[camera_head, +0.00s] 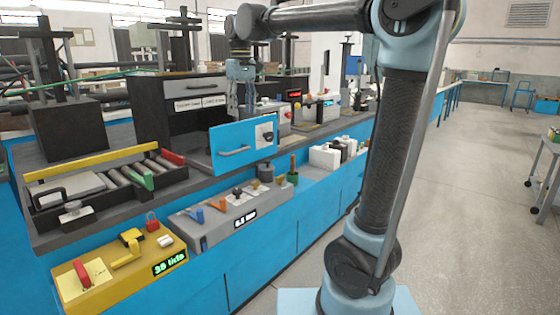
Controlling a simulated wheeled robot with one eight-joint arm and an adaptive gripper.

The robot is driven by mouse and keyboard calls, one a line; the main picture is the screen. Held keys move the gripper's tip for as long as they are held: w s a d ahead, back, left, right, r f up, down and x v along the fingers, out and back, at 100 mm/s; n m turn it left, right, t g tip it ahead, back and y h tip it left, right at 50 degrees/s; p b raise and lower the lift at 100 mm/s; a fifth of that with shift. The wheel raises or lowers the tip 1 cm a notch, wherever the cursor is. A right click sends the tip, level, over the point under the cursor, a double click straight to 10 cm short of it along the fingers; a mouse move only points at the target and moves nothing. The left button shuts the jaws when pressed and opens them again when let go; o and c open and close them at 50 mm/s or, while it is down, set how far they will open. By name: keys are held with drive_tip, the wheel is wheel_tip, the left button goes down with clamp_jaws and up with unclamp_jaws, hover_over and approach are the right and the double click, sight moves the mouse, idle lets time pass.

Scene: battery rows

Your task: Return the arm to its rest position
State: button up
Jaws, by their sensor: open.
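My gripper (240,102) hangs at the end of my arm, fingers down, left of the picture's middle. It appears above and in front of the bench, near the top of a blue panel (243,146) with a handle and a dark knob. Its fingers look apart, with nothing seen between them. My arm rises at the right and reaches across the top to the left. Whether the gripper touches the panel or the dark cabinet behind cannot be told.
The blue bench (233,268) runs along the left with a black tray (87,221), a yellow box (117,276) and a grey box (230,219) on it. White blocks (325,155) stand farther back. The floor (470,215) at the right is clear, with a cart at its edge.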

drive_tip(key=s+d+f+m, duration=0.1)
drive_tip(key=s+d+f, duration=0.25)
drive_tip(key=d, duration=0.35)
drive_tip(key=s+d+f+m, duration=0.2)
drive_tip(key=s+d+f, duration=0.1)
drive_tip(key=d+f, duration=0.3)
drive_tip(key=s+d+f+m, duration=0.1)
drive_tip(key=s+d+f, duration=0.25)
drive_tip(key=d, duration=0.45)
drive_tip(key=s+d+f+m, duration=0.1)
drive_tip(key=s+d+f, duration=0.2)
drive_tip(key=f, duration=0.3)
drive_tip(key=s+d+f+m+t, duration=0.1)
drive_tip(key=s+d+f, duration=0.3)
drive_tip(key=f, duration=0.3)
drive_tip(key=s+d+f+m, duration=0.2)
drive_tip(key=s+d+f, duration=0.1)
drive_tip(key=s+f, duration=0.2)
wheel_tip(320, 180, down, 2)
drive_tip(key=shift+s+d+f+t, duration=0.1)
drive_tip(key=shift+s+d+t, duration=0.2)
drive_tip(key=shift+d+t, duration=0.1)
drive_tip(key=shift+w+f, duration=0.15)
drive_tip(key=shift+w, duration=0.25)
